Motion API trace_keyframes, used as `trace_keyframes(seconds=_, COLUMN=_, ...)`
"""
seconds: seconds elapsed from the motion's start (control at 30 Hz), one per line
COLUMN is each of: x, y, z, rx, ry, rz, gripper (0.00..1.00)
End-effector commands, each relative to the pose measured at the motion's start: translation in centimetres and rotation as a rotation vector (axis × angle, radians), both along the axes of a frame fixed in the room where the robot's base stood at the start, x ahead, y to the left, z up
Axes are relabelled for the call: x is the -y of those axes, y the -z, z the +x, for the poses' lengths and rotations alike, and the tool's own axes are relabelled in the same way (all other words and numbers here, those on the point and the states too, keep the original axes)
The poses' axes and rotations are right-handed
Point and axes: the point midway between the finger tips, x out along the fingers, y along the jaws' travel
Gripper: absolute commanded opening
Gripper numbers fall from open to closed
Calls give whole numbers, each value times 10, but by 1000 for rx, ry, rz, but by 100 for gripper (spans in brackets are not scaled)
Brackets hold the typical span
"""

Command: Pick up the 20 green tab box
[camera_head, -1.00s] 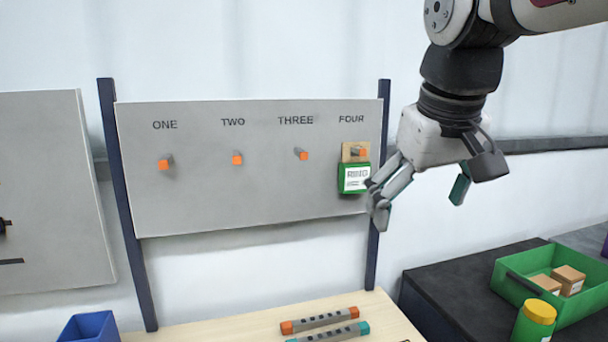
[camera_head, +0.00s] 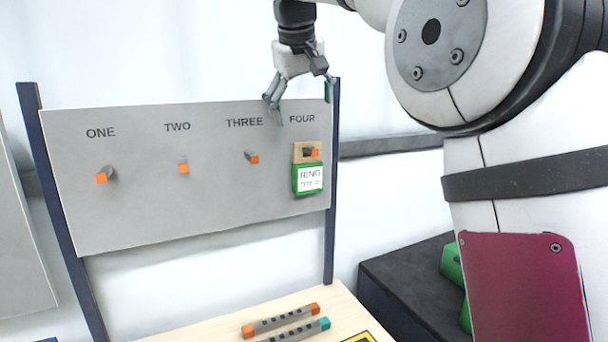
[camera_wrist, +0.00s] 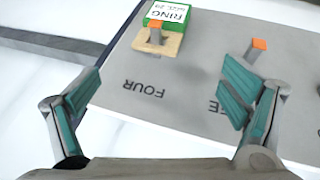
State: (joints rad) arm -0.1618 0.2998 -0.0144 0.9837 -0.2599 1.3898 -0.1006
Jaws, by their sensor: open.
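The green tab box (camera_head: 308,180) hangs on the hook under the word FOUR on the grey board. It has a white label reading RING and a tan tab (camera_head: 307,151) on top with the orange-tipped hook through it. In the wrist view the box (camera_wrist: 168,12) is upside down at the top, between the fingers but beyond them. My gripper (camera_head: 300,91) is open and empty, above the box near the board's top edge. In the wrist view my gripper (camera_wrist: 160,95) has its fingers wide apart, the right one over the board near hook THREE.
Orange-tipped hooks ONE (camera_head: 102,176), TWO (camera_head: 183,168) and THREE (camera_head: 253,159) are bare on the board (camera_head: 150,215). A dark post (camera_head: 331,230) stands just right of the box. Two bars (camera_head: 285,319) lie on the table below. A dark stand (camera_head: 405,285) is at right.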

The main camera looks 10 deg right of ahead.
Motion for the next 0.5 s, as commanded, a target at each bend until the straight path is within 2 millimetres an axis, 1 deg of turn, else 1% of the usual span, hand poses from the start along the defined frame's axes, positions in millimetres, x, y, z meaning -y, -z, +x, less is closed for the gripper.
trace_keyframes(seconds=0.03, x=3, y=9, z=4, rx=-5, ry=2, rz=0, gripper=92)
trace_keyframes(seconds=0.2, x=9, y=38, z=19, rx=-5, ry=3, rz=0, gripper=92)
trace_keyframes(seconds=0.33, x=12, y=54, z=29, rx=-3, ry=2, rz=0, gripper=92)
trace_keyframes(seconds=0.5, x=15, y=65, z=34, rx=-2, ry=2, rz=1, gripper=92)
